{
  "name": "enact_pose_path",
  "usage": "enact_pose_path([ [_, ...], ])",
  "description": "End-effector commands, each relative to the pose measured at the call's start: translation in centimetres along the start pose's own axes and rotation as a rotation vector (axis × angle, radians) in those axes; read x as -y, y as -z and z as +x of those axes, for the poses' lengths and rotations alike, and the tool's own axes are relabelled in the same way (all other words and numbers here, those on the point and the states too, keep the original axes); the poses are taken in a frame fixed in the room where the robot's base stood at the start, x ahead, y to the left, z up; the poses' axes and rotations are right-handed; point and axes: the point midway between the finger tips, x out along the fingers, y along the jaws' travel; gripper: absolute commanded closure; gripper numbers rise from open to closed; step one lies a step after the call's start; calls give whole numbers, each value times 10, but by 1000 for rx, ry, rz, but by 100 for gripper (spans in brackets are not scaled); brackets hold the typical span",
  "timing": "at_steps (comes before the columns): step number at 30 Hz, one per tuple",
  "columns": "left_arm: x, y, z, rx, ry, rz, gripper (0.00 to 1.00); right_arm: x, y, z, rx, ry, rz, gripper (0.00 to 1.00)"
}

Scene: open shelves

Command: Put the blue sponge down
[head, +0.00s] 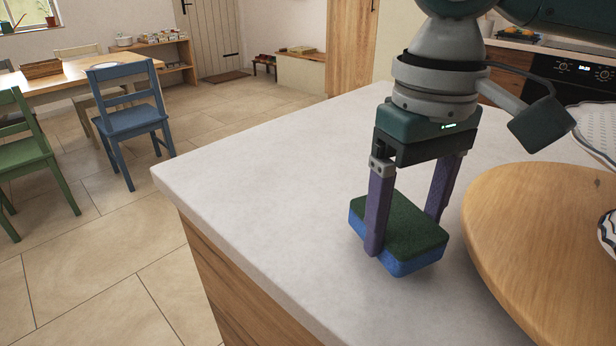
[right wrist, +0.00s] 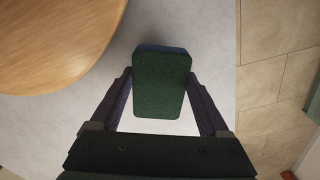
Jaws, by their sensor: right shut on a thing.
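The blue sponge (head: 408,266) has a dark green top layer and a blue lower layer. My right gripper (head: 405,232) points down and is shut on it, one purple finger on each side. The sponge is at or just above the pale countertop (head: 290,200); I cannot tell whether it touches. In the right wrist view, the sponge's green face (right wrist: 161,85) fills the space between the fingers (right wrist: 163,105), with a thin blue edge at its far end. My left gripper is not in view.
A round wooden board (head: 545,240) lies on the counter just right of the sponge, with patterned dishes (head: 598,130) at the far right. The counter left of the sponge is clear up to its edge. A blue chair (head: 128,115) stands on the floor beyond.

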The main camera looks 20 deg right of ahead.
Motion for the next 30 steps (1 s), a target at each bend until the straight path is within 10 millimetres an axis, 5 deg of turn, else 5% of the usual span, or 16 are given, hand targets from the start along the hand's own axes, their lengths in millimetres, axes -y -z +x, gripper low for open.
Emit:
enact_pose_path([
  [3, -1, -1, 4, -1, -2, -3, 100, 0, 0, 14, 1, 1, 0, 65],
  [15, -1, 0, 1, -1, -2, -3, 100, 0, 0, 18, 0, 0, -1, 65],
  [16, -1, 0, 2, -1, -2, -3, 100, 0, 0, 17, -1, 0, -1, 17],
  [21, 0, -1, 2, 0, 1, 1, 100, 0, 0, 17, -1, 0, -1, 0],
  [30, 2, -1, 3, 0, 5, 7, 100, 0, 0, 12, -2, 1, 0, 0],
])
